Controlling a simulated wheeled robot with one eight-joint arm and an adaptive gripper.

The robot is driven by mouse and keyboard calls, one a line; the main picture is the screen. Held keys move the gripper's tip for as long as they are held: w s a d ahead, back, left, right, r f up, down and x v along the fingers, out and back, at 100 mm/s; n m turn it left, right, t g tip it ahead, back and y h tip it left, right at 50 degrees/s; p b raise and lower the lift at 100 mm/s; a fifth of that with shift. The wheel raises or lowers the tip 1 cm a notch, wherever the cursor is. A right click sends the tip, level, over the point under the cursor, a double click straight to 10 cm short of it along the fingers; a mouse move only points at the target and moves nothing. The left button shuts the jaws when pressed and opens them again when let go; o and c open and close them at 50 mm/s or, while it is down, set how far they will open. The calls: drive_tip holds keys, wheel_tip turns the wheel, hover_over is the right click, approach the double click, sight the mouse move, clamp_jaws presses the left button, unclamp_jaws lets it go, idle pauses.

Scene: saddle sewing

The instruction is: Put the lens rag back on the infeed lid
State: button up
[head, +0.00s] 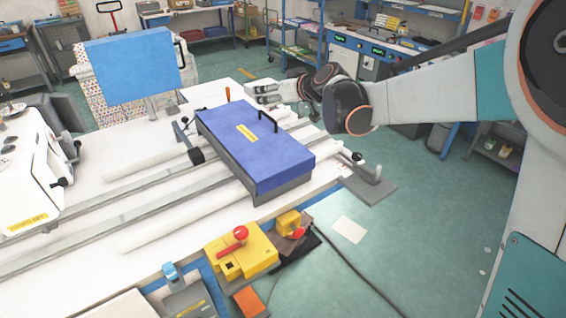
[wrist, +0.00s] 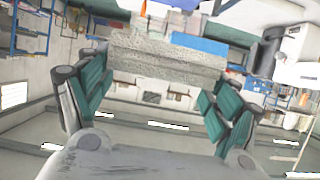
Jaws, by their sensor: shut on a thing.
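The infeed lid (head: 222,127) is a long blue cover with a yellow label and a black handle. It lies shut on a grey housing on the white table in the head view. My gripper (head: 262,93) is above and beyond the lid's far right side, apart from it. In the wrist view my gripper (wrist: 155,95) is shut on a grey speckled piece (wrist: 150,55), which looks like the lens rag and spans between the green-padded fingers. In the head view the rag is too small to make out clearly at the fingers.
An orange-handled tool (head: 228,94) stands behind the lid. A yellow control box (head: 243,252) with a red lever sits at the table's front edge. A white machine (head: 30,165) stands at left and a blue panel (head: 133,66) at the back. Green floor is open at right.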

drive_tip(key=shift+d+f, duration=0.2)
drive_tip(key=shift+f, duration=0.15)
wheel_tip(320, 180, down, 19)
drive_tip(key=b, duration=0.6)
drive_tip(key=shift+f, duration=0.2)
drive_tip(key=shift+r, duration=0.1)
drive_tip(key=shift+f+b, duration=0.5)
drive_tip(key=shift+b, duration=0.05)
drive_tip(key=shift+f, duration=0.2)
